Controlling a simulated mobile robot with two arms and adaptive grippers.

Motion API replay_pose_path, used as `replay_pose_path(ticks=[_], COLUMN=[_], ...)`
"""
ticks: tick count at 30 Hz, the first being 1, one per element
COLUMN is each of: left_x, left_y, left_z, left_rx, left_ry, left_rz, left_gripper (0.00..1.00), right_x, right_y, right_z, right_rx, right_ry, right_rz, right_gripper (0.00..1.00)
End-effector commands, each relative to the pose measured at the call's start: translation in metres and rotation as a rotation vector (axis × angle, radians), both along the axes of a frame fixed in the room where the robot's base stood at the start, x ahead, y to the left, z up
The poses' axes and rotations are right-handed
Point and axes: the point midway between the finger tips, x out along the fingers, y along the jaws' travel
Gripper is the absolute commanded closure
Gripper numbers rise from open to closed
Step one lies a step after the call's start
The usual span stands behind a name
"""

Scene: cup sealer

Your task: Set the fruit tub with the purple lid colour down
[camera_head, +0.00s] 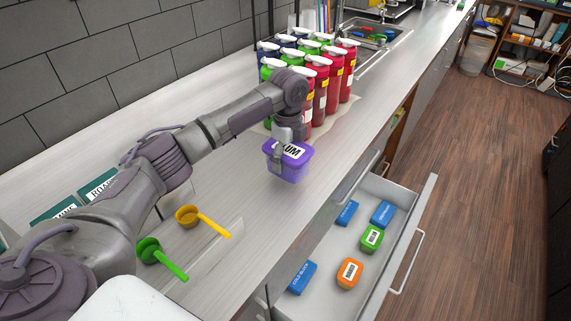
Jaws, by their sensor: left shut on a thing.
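The fruit tub with the purple lid (290,166) has a white label ending in "UM". My left gripper (284,150) is shut on it at its left side. The tub is upright over the counter near its front edge. I cannot tell whether its base touches the counter. My right gripper is not in view.
An open drawer (335,262) below the counter (225,272) holds blue boxes, a green tub (371,238) and an orange tub (349,272). Several red, green and blue bottles (320,92) stand behind the gripper. Yellow (190,216) and green (150,251) scoops lie front left.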

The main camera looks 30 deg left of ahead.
Motion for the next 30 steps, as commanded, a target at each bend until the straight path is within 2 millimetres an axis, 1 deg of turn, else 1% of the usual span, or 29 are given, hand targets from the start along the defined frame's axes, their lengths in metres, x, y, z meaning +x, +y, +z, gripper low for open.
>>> replay_pose_path(ticks=[1, 5, 9, 13, 24, 25, 27, 30], left_x=[0.0, -0.001, -0.002, -0.001, -0.001, -0.001, -0.001, -0.001], left_y=[0.004, 0.006, 0.006, 0.006, 0.005, 0.006, 0.006, 0.006], left_z=[0.0, -0.008, -0.027, -0.041, -0.046, -0.046, -0.046, -0.046], left_rx=[-0.001, -0.001, -0.001, -0.001, -0.001, -0.001, -0.001, -0.001], left_ry=[-0.003, -0.001, 0.001, -0.002, -0.003, -0.001, -0.001, -0.002], left_rz=[0.001, 0.001, 0.001, 0.0, 0.0, 0.0, 0.0, 0.0], left_gripper=[0.72, 0.72, 0.72, 0.72, 0.72, 0.1, 0.0, 0.0], right_x=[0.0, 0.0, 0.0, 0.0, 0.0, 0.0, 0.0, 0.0], right_y=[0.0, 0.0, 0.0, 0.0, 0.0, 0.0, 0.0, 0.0], right_z=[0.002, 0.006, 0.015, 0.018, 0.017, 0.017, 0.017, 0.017], right_rx=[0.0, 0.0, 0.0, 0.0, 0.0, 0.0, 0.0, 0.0], right_ry=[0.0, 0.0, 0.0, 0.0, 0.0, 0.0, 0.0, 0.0], right_rz=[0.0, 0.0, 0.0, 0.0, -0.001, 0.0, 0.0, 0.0], right_gripper=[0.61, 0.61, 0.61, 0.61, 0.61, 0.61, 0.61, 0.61])
